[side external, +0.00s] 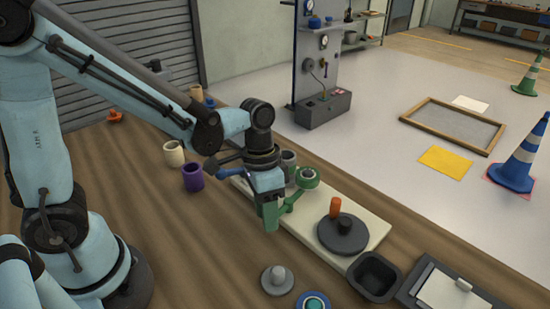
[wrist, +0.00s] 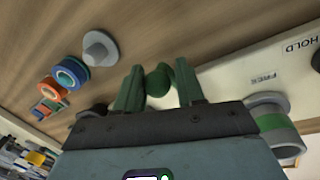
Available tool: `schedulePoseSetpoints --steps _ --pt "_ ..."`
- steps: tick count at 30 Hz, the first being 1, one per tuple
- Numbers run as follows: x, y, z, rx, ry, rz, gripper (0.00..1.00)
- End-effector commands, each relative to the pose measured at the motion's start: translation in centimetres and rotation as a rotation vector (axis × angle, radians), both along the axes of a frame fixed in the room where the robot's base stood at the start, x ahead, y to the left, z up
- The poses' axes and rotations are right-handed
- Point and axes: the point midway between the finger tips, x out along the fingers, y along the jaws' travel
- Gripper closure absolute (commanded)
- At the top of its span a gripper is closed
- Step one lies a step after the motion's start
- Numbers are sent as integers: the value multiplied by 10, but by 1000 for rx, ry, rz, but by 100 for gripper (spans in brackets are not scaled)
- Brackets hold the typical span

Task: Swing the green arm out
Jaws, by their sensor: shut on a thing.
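The green arm (side external: 291,199) reaches out from a green ring (side external: 307,177) on the cream base plate (side external: 372,218). My gripper (side external: 270,218) is at its outer end, over the plate's near edge. In the wrist view, my two green fingers (wrist: 158,84) stand on either side of a round green knob (wrist: 158,78) and are shut on it. A grey post with a green band (wrist: 271,122) shows at the right there. The plate is printed HOLD and FREE. My gripper hides part of the green arm in the side view.
A dark disc (side external: 342,235) with an orange peg (side external: 335,207) sits on the plate. A purple cup (side external: 192,178) stands behind. Bare wood lies left of the gripper.

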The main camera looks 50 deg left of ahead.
Motion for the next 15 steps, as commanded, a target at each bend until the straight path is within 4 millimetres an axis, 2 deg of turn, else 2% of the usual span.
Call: schedulePoseSetpoints --steps 15 --pt "-1 15 0 -12 3 -266 100"
